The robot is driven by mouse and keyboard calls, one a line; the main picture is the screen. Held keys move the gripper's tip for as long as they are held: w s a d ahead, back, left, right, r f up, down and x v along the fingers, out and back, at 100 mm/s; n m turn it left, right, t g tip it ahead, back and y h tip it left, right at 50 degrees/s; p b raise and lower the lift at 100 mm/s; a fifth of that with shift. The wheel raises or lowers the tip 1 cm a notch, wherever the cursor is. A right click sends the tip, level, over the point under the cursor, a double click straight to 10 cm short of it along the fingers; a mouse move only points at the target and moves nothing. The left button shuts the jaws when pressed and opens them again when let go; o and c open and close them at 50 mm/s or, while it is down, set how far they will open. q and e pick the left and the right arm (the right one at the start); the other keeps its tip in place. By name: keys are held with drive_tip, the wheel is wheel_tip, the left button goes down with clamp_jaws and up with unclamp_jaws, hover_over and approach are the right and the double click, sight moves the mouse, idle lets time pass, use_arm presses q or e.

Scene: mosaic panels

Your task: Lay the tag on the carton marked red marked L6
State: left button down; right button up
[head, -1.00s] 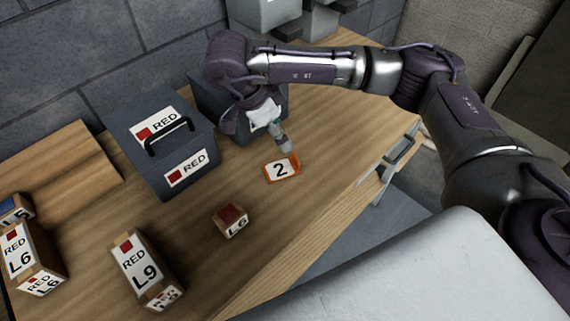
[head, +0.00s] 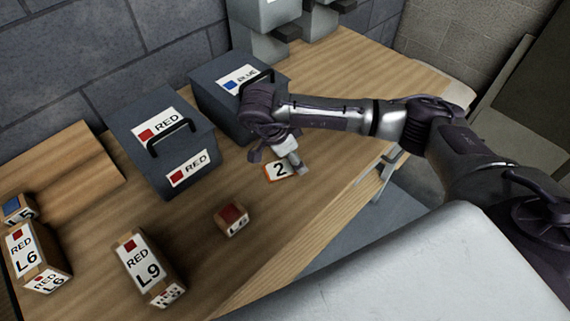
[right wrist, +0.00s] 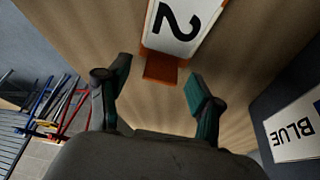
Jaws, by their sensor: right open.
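The tag, a white plate with a black 2 and an orange edge (head: 280,170), lies on the table; it also shows in the right wrist view (right wrist: 180,22). Its orange tab (right wrist: 161,68) points toward my right gripper. My right gripper (head: 296,165) is open and empty just at the tag's right side; in the right wrist view its two fingers (right wrist: 158,82) are spread either side of the tab. The carton marked RED L6 (head: 36,258) stands at the table's left. My left gripper is not in view.
A RED L9 carton (head: 148,266) and a small red-topped L6 block (head: 232,219) stand nearer. A blue-marked carton (head: 18,209) is behind the L6 carton. Grey RED (head: 160,145) and BLUE (head: 237,92) boxes with handles stand along the wall.

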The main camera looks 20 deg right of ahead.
drive_tip(key=c, duration=0.9)
drive_tip(key=shift+r, duration=0.15)
drive_tip(key=shift+c, duration=0.2)
